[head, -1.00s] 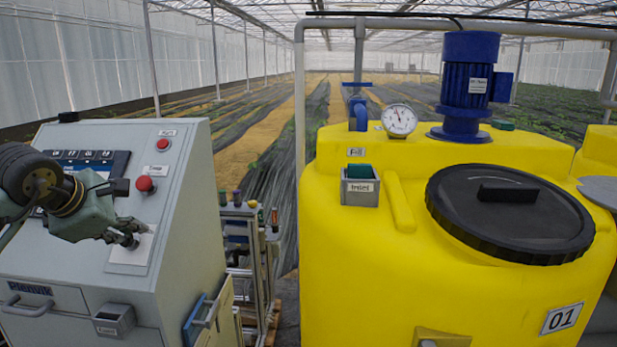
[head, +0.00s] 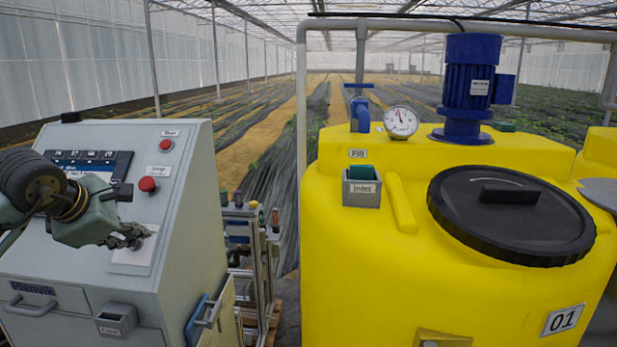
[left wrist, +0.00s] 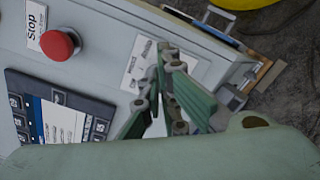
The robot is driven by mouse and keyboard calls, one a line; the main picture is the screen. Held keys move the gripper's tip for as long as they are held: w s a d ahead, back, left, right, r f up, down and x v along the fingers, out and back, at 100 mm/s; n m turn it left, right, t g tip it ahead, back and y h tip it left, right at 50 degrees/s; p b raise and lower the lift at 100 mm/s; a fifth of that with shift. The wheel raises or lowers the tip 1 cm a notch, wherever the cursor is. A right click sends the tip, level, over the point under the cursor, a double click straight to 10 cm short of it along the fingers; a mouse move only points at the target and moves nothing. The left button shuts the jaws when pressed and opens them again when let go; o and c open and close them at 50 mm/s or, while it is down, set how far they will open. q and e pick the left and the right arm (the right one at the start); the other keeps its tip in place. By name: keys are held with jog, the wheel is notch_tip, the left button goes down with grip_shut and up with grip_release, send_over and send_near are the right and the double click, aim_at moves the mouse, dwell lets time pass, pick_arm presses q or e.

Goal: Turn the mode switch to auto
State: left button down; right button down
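The mode switch's white label plate (head: 131,262) is on the sloping face of the grey control cabinet, below the red stop button. The plate also shows in the left wrist view (left wrist: 134,76). My left gripper (head: 135,236) is at the upper part of this plate, and its fingers cover the switch knob. In the left wrist view the green fingers (left wrist: 165,62) converge towards their tips over the plate, with only a narrow gap. The knob itself is hidden, so I cannot tell whether they grip it or which way it points. My right gripper is out of view.
The red stop button (head: 148,184) and a second red button (head: 166,145) sit close above. A dark keypad display (head: 88,163) is left of them. A yellow tank (head: 340,270) stands to the right, beyond a narrow gap with a metal frame.

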pick_arm(q)
jog(key=shift+s+d+f, duration=0.1)
jog(key=shift+d+f, duration=0.15)
jog(key=shift+f, duration=0.05)
jog(key=shift+r, duration=0.3)
jog(key=p+v, duration=0.1)
jog(key=v, duration=0.4)
jog(key=shift+r+p, duration=0.2)
jog(key=shift+p, duration=0.15)
